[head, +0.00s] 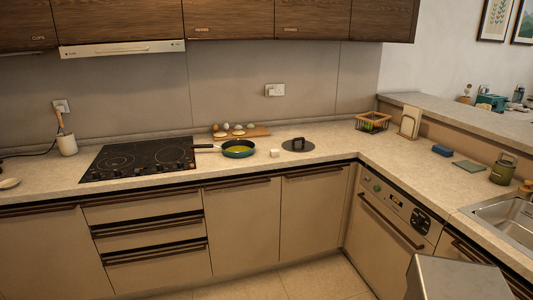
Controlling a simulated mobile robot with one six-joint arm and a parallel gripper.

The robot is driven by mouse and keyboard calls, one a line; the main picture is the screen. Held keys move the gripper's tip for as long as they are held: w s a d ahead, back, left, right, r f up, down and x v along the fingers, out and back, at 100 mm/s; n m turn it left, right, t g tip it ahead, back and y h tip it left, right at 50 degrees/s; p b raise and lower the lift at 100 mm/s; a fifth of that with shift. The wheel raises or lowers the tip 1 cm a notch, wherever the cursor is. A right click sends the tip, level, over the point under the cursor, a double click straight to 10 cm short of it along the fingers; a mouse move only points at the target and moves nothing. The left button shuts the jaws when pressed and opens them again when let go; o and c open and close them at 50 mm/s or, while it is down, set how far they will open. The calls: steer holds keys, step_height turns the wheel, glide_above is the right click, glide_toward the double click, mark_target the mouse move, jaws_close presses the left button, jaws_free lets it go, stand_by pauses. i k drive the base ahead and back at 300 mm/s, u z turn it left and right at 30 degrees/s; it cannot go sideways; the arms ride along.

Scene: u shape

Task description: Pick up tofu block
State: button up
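The tofu block (275,153) is a small, pale, whitish cube on the beige counter. It sits just right of a dark green frying pan (238,149) and left of a dark round lid (299,145). It appears apart from both. My gripper is not in view, so I cannot see whether it is open or shut.
A black cooktop (140,158) lies left of the pan, whose handle points left. A wooden board (241,132) with several small items is behind the pan. A wire basket (372,122) stands in the corner. The sink (508,215) is at right. Counter in front of the tofu is clear.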

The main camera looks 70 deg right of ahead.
mark_target(275, 152)
steer(key=z, duration=0.15)
steer(key=i, duration=0.9)
steer(key=z, duration=1.15)
steer(key=i, duration=0.85)
steer(key=z, duration=0.5)
